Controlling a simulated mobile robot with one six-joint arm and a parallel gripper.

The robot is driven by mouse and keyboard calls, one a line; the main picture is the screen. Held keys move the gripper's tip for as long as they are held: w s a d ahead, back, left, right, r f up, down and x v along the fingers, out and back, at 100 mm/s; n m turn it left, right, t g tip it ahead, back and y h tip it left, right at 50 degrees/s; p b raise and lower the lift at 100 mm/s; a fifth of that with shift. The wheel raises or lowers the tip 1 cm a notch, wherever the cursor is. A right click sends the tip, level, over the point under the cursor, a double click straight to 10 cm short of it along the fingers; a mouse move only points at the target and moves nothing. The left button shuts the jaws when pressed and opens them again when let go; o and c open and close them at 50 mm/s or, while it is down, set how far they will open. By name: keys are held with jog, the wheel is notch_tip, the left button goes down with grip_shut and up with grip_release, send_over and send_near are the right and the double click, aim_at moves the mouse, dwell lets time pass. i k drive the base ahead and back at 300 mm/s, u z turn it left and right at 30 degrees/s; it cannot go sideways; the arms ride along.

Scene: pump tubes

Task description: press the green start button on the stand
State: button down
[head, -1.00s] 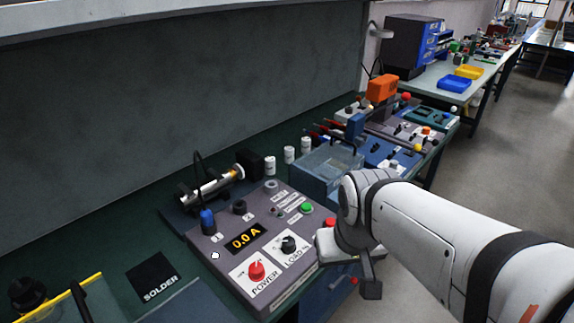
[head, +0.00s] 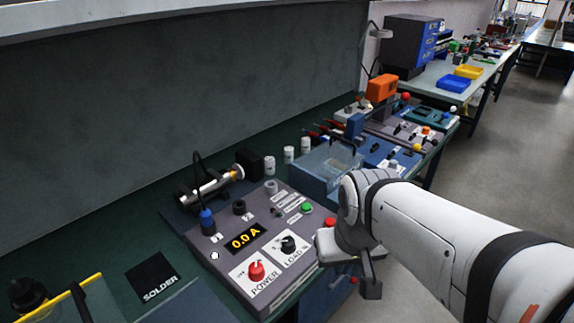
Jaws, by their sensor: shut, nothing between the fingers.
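The green start button (head: 307,208) is a small round green cap at the right rear of the grey control stand (head: 222,258). It is in clear view, with small labels to its left and a red button (head: 330,222) to its right. My gripper (head: 328,246) is at the stand's right edge, below and to the right of the green button and apart from it in the picture. The gripper is shut and empty. My wrist hides part of it, and its fingertips are hard to make out.
The stand carries a red POWER knob (head: 256,270), a black LOAD knob (head: 288,243), a 0.0 A display (head: 245,239) and a blue plug (head: 207,221). A clear blue box (head: 325,172) stands behind the button. Floor is open at the right.

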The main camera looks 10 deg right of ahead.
aim_at(305, 207)
jog(key=u, duration=2.75)
jog(key=k, duration=1.5)
jog(key=z, duration=1.95)
jog(key=i, duration=1)
